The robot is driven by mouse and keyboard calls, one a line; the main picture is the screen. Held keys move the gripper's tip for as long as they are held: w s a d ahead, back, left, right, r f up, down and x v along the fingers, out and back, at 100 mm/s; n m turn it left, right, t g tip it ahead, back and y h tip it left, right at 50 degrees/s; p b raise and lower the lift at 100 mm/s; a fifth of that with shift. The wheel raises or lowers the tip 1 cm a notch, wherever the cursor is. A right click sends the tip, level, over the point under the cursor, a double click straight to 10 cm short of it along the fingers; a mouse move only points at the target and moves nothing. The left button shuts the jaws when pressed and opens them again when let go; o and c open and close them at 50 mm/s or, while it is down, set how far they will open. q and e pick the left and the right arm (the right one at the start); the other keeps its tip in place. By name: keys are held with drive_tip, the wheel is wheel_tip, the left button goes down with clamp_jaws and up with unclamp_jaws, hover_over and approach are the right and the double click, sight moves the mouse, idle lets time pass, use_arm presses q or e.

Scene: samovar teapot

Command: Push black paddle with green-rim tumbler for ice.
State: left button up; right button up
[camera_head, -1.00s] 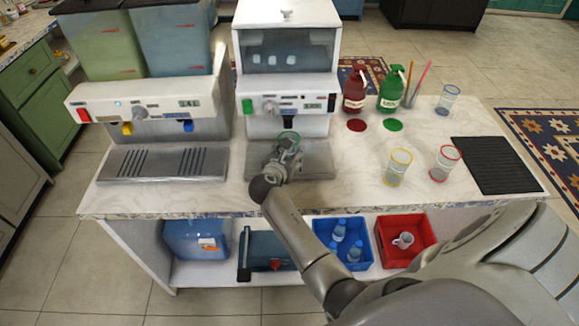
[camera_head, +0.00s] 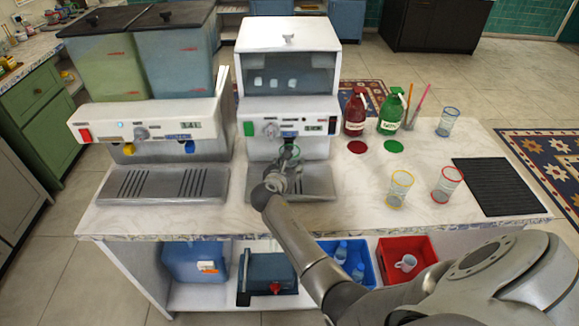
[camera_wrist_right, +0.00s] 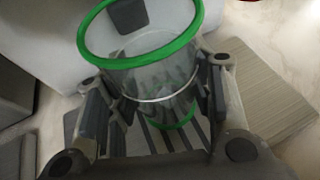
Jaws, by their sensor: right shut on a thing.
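The clear green-rim tumbler (camera_head: 290,152) is upright at the front of the ice machine (camera_head: 288,65), below its control panel and above its drip tray (camera_head: 318,183). My right gripper (camera_head: 287,172) is shut on it. In the right wrist view, the fingers of my right gripper (camera_wrist_right: 165,95) clasp the tumbler (camera_wrist_right: 150,75) from both sides. The black paddle (camera_wrist_right: 128,16) shows just behind the green rim, partly seen through the glass. I cannot tell whether the rim touches it. In the head view the paddle is hidden. My left gripper is out of view.
A drinks machine (camera_head: 150,140) with two tanks stands to the left. To the right are a yellow-rim glass (camera_head: 399,188), a red-rim glass (camera_head: 447,184), a blue-rim glass (camera_head: 447,122), red (camera_head: 355,113) and green (camera_head: 391,112) bottles and a black mat (camera_head: 497,186).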

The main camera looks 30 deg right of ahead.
drive_tip(key=shift+w+d, duration=0.5)
drive_tip(key=shift+w, duration=0.3)
drive_tip(key=shift+s+a+r, duration=0.1)
drive_tip(key=shift+s+a, duration=0.1)
drive_tip(key=shift+s, duration=0.05)
drive_tip(key=shift+s+a+p, duration=0.5)
drive_tip(key=shift+s+p, duration=0.3)
drive_tip(key=shift+s+a+p, duration=0.45)
drive_tip(key=shift+s+p, duration=0.3)
drive_tip(key=shift+s+a, duration=0.2)
drive_tip(key=shift+s, duration=0.15)
